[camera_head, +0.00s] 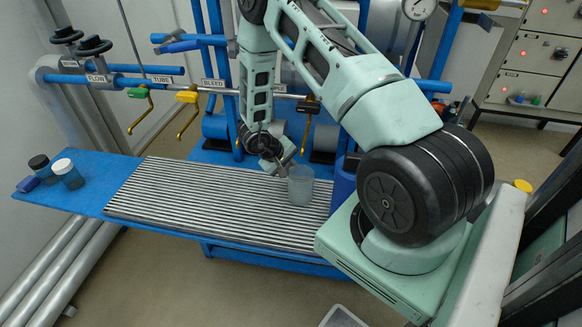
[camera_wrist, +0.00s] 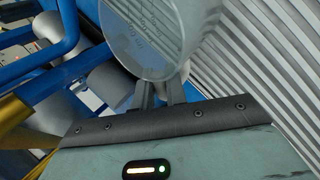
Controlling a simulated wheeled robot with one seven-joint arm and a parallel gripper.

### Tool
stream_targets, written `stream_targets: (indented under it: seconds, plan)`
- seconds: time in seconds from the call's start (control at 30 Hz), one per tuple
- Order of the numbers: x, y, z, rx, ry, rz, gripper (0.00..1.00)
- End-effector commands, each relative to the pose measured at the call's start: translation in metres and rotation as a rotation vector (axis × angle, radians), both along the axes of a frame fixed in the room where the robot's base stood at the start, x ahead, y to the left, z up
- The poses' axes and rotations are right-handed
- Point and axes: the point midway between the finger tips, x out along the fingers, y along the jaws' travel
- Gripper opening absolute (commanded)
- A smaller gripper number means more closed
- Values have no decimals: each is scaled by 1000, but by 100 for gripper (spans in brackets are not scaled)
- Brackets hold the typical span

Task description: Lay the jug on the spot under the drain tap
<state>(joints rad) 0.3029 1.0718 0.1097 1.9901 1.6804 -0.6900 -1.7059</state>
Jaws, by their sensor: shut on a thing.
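The jug (camera_head: 300,186) is a clear, greyish translucent cup, upright in the head view at the right end of the slatted rack. My gripper (camera_head: 284,163) is shut on the jug from its far left side. In the wrist view the jug (camera_wrist: 152,40) fills the top middle, with printed marks on its wall, and the gripper fingers (camera_wrist: 160,93) meet it. I cannot tell whether its base touches the slats. No label reading drain shows.
The slatted rack (camera_head: 200,200) is bare left of the jug. Green-handled (camera_head: 138,93) and yellow-handled (camera_head: 187,97) taps hang from the pipe behind.

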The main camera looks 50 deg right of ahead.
Motion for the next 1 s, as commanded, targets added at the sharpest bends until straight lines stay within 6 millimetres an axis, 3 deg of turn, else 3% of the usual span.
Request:
stream_targets:
  seconds: [0.23, 0.27, 0.3, 0.33, 0.67, 0.83, 1.0]
  plan:
    - [0, 0, -2, 0, 0, 0, 0]
    - [0, 0, -2, 0, -1, 1, 19]
    - [0, 0, -2, 0, -1, 0, 30]
    - [0, 0, -2, 0, -1, 0, 35]
    - [0, 0, 0, 0, -1, 0, 35]
    - [4, 11, 19, 1, -4, 0, 35]
    - [9, 30, 50, 0, -4, 1, 35]
